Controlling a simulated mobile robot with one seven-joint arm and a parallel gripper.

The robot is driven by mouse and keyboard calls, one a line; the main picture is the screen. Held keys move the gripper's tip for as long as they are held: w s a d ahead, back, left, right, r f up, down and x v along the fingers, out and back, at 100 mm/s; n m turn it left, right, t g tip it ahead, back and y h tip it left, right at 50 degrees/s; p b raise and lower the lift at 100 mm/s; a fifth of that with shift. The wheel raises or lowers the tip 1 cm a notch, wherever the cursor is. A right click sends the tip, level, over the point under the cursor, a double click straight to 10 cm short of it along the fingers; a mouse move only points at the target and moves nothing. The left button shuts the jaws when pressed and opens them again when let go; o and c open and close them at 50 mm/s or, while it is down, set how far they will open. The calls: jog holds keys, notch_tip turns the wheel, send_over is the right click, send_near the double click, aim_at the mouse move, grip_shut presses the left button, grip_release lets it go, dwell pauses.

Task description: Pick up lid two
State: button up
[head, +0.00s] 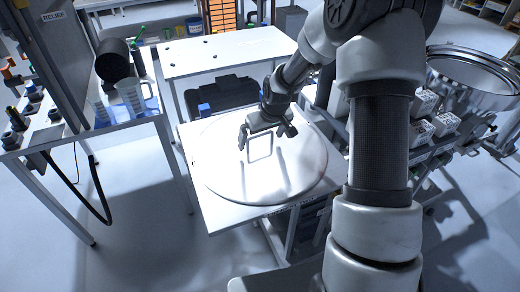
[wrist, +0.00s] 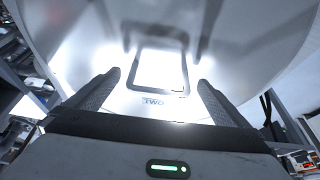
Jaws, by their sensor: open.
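Lid two (head: 222,180) is a large round shiny metal disc lying on a small white table (head: 222,219). Its upright rectangular handle (head: 260,146) stands near the middle of the disc. In the wrist view the lid (wrist: 225,75) fills most of the picture, with the word "TWO" beside the handle (wrist: 160,56). My gripper (head: 262,140) is over the lid at the handle, its fingers (wrist: 153,86) apart on either side of the handle in the wrist view. It is open and holds nothing. I cannot tell whether a finger touches the handle.
A white bench (head: 220,55) stands behind. A side table on the left holds a clear measuring jug (head: 133,96) and a black cylinder (head: 112,65). At the right are a large round metal vessel (head: 470,75) and several white blocks (head: 445,123). Floor is free at front left.

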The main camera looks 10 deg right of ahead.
jog(key=shift+x, duration=0.75)
jog(key=c, duration=1.6)
jog(key=shift+w+r, duration=0.1)
jog(key=shift+c, duration=1.2)
